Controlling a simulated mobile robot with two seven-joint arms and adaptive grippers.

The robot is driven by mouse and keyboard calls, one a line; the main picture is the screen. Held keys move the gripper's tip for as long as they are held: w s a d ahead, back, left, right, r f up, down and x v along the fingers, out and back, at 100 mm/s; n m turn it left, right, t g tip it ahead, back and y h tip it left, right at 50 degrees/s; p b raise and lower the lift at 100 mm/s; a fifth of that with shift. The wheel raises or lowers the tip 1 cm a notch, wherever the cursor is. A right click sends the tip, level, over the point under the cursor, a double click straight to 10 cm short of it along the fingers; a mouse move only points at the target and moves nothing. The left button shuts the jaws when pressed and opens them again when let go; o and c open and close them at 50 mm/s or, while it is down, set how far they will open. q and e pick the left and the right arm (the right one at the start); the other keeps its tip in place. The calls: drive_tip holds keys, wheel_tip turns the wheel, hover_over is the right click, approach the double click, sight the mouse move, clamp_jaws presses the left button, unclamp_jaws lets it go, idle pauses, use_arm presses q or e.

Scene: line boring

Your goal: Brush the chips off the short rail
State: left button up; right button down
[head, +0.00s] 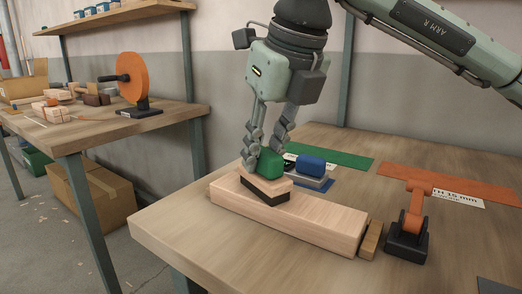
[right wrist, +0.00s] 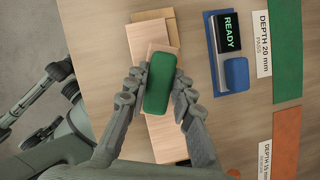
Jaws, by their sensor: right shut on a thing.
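My right gripper (head: 263,156) is shut on the green grip of a brush (head: 270,162). The brush has a pale wooden body and a dark lower band. It sits at the left part of a pale wooden rail (head: 300,222) lying on the table, and appears to touch the rail's top. In the right wrist view the green grip of the brush (right wrist: 158,84) lies between both fingers, above the rail (right wrist: 150,37). I cannot make out any chips on the rail; the brush and fingers hide part of it. My left gripper is not in view.
A brown block (head: 371,240) is at the rail's right end, beside an orange clamp-like stand (head: 413,222). A second table (head: 150,112) stands left, across a gap.

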drive_tip(key=shift+w+a+p, duration=0.25)
drive_tip(key=shift+w+a, duration=0.5)
drive_tip(key=shift+a, duration=0.3)
drive_tip(key=shift+w+a+p, duration=0.2)
drive_tip(key=shift+w+a, duration=0.55)
drive_tip(key=shift+a, duration=0.25)
drive_tip(key=shift+f, duration=0.1)
drive_tip(key=shift+s+d+b, duration=0.5)
drive_tip(key=shift+d+b, duration=0.1)
drive_tip(key=shift+d, duration=0.1)
drive_tip(key=shift+s+d, duration=0.25)
drive_tip(key=shift+d, duration=0.1)
drive_tip(key=shift+r, duration=0.65)
drive_tip(key=shift+r, duration=0.1)
